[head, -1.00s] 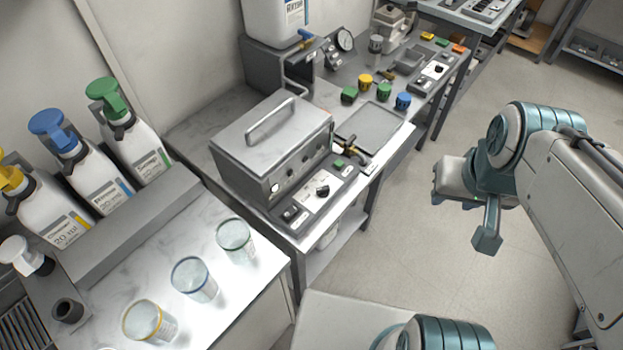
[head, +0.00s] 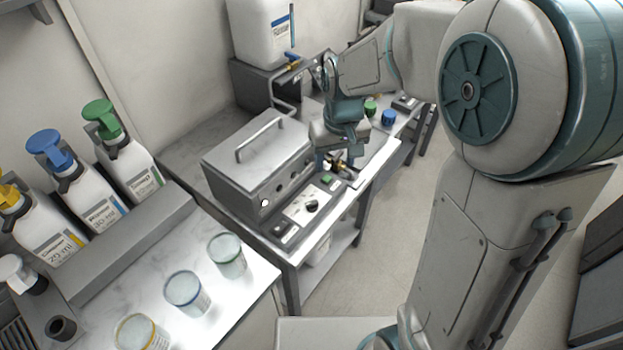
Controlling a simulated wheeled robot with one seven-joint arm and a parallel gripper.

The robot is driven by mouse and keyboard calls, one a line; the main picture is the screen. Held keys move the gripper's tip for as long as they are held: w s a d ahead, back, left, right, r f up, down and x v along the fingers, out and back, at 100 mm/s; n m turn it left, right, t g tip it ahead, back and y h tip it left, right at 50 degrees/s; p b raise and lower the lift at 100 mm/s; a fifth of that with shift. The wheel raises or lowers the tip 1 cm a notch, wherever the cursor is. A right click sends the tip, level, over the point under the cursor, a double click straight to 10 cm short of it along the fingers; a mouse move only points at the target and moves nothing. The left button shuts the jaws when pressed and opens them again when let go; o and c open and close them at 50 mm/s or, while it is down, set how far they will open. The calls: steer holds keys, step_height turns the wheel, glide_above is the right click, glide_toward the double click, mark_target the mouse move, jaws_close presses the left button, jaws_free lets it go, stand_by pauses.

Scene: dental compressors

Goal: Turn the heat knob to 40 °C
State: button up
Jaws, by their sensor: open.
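A black knob (head: 311,206) sits on a white-faced control panel (head: 297,214) in front of a grey metal box unit (head: 258,165) with a top handle. It looks like the heat knob; its scale and pointer are too small to read. My gripper (head: 335,166) hangs fingers down above the bench, beyond the knob and to its right, close to the brass valve and apart from the knob. Its fingers are open and small in the picture, with nothing seen between them.
A green button (head: 327,179) and a brass valve (head: 342,164) lie near my gripper. Green (head: 370,107) and blue (head: 388,117) pieces stand behind it. Three cups, one green-rimmed (head: 227,255), and pump bottles (head: 127,155) stand on the left counter. My arm hides much of the right side.

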steer(key=n+g, duration=0.1)
glide_above(312, 203)
step_height(312, 203, down, 6)
step_height(312, 203, down, 14)
steer(key=p, duration=0.2)
steer(key=shift+w+p, duration=0.1)
steer(key=shift+p, duration=0.3)
steer(key=c, duration=1)
